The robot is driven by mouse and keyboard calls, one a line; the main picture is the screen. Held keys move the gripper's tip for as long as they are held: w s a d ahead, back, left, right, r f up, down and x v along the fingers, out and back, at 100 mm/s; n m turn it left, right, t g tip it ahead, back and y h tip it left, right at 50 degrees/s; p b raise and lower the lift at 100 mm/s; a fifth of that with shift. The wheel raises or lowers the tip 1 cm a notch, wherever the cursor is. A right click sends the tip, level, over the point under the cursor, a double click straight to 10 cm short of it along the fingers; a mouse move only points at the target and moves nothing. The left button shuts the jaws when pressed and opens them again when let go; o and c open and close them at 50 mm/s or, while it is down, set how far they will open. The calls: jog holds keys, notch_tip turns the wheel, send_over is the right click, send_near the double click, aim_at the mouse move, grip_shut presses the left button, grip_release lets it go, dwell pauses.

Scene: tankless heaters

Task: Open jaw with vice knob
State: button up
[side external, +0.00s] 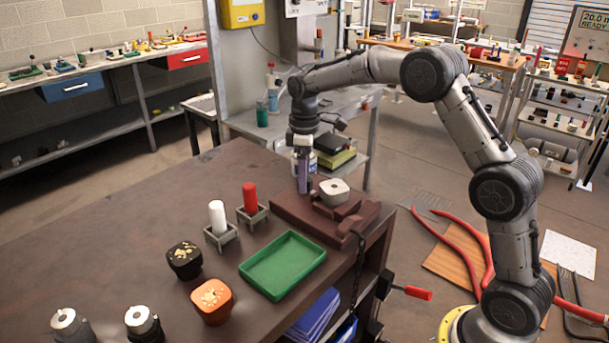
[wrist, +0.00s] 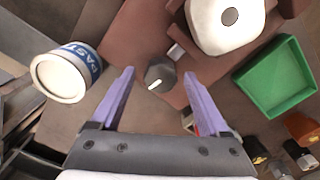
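The brown-red vice (side external: 290,212) sits at the far right corner of the table, and its base also shows in the wrist view (wrist: 120,30). A white rounded block (side external: 334,191) with a dark round centre is at the vice; it shows in the wrist view (wrist: 218,40). A dark grey knob (wrist: 160,76) with a pale mark shows in the wrist view. My gripper (wrist: 158,74) is open, its purple fingers to the left and right of the knob with gaps. I cannot tell whether the fingertips reach its height. In the side view my gripper (side external: 303,180) points down and hides the knob.
A white jar (wrist: 66,73) with a blue label stands left of my fingers. A green tray (side external: 283,265), a red cylinder (side external: 250,197) and a white cylinder (side external: 217,215) in holders, and black (side external: 185,261) and orange (side external: 212,302) blocks stand on the table. Its left part is clear.

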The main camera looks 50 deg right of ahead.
notch_tip(320, 180, up, 14)
dwell(0.7)
dwell(0.4)
